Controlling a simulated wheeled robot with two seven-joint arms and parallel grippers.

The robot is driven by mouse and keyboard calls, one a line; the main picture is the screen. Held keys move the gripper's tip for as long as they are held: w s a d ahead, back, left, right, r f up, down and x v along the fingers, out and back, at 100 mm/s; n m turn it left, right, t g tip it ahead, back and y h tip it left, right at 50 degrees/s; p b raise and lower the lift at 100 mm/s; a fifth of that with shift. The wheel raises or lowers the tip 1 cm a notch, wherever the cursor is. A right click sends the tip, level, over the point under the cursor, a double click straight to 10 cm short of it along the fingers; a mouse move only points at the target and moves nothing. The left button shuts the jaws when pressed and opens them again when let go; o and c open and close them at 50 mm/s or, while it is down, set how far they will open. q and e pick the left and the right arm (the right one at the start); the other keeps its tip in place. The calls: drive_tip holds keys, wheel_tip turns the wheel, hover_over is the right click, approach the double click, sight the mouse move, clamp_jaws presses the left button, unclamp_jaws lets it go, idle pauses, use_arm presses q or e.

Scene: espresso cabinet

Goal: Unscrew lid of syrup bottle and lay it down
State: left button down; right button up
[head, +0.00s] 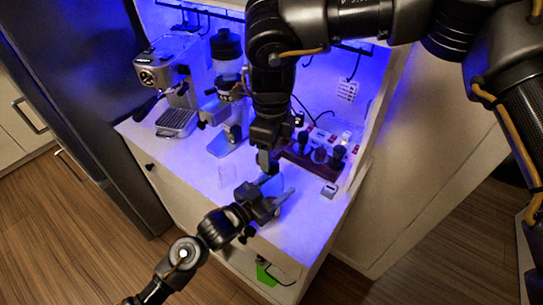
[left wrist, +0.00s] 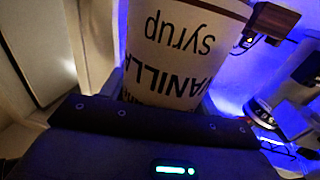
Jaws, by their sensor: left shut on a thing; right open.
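The syrup bottle (left wrist: 175,50) fills the upper middle of the left wrist view, a pale cylinder with dark "VANILLA syrup" lettering that appears upside down. My left gripper (head: 277,187) is shut on it, over the front part of the white counter (head: 300,225). In the head view I cannot make out the bottle clearly among the grippers. My right gripper (head: 266,163) is open and points down, just above and behind the left one. The lid is not discernible in either view, so I cannot tell whether it is on the bottle.
An espresso machine (head: 168,72) and a grinder (head: 228,60) stand at the back left. A dark stand with tools (head: 312,162) and a small metal box (head: 329,191) are to the right. The front right counter is clear.

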drive_tip(key=shift+w+a+r, duration=0.1)
drive_tip(key=shift+w+r, duration=0.05)
drive_tip(key=shift+r, duration=0.3)
drive_tip(key=shift+c, duration=0.3)
drive_tip(key=shift+r+m, duration=0.2)
drive_tip(key=shift+m, duration=0.4)
drive_tip(key=m, duration=0.1)
drive_tip(key=r+m, duration=0.1)
drive_tip(key=m, duration=0.1)
drive_tip(key=shift+m, duration=0.3)
drive_tip(key=m, duration=0.5)
drive_tip(key=shift+r, duration=0.3)
drive_tip(key=m, duration=0.4)
drive_tip(key=shift+r+m, duration=0.2)
drive_tip(key=shift+m, duration=0.2)
drive_tip(key=m, duration=0.6)
approach(271, 193)
drive_tip(key=shift+w+f, duration=1.5)
drive_tip(key=shift+w, duration=0.15)
